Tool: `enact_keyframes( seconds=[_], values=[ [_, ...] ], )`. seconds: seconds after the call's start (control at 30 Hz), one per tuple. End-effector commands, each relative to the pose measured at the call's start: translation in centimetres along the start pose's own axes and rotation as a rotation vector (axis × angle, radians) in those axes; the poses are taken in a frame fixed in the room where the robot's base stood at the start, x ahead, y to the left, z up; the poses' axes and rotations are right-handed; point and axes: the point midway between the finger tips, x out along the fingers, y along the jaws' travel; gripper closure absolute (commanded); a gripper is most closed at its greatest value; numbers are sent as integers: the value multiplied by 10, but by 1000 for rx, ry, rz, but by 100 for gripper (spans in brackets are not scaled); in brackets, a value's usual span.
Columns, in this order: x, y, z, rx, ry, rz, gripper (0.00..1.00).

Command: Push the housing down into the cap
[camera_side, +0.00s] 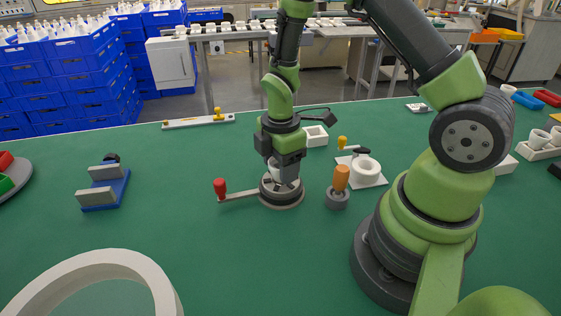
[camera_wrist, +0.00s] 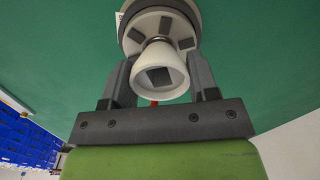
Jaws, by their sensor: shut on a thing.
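The white cone-shaped housing (camera_wrist: 160,75) is between the two fingers of my gripper (camera_wrist: 162,82), its wide open end facing the wrist camera. My gripper is shut on it. At the housing's narrow end a small metallic cap (camera_wrist: 157,40) shows, over the middle of a round fixture (camera_wrist: 131,42) with dark pads. I cannot tell how far the housing sits in the cap. In the side view my gripper (camera_side: 283,168) points down over the fixture (camera_side: 282,199), and the housing is mostly hidden behind the fingers.
A red-handled lever (camera_side: 221,189) sticks out left of the fixture. An orange-handled tool (camera_side: 340,180) stands close on its right. A white plate (camera_side: 374,180) with a white ring lies behind that. A blue-based block (camera_side: 104,190) lies at left; the green table between is clear.

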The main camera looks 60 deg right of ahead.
Motion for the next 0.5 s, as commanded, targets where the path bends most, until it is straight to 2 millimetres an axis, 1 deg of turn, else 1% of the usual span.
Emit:
enact_keyframes(
  seconds=[0.17,0.2,0.27,0.3,0.5],
  values=[
    [0,0,0,0,0,0,68],
    [0,0,0,0,0,0,39],
    [0,0,0,0,0,0,25],
    [0,0,0,0,0,0,16],
    [0,0,0,0,0,0,16]
  ],
)
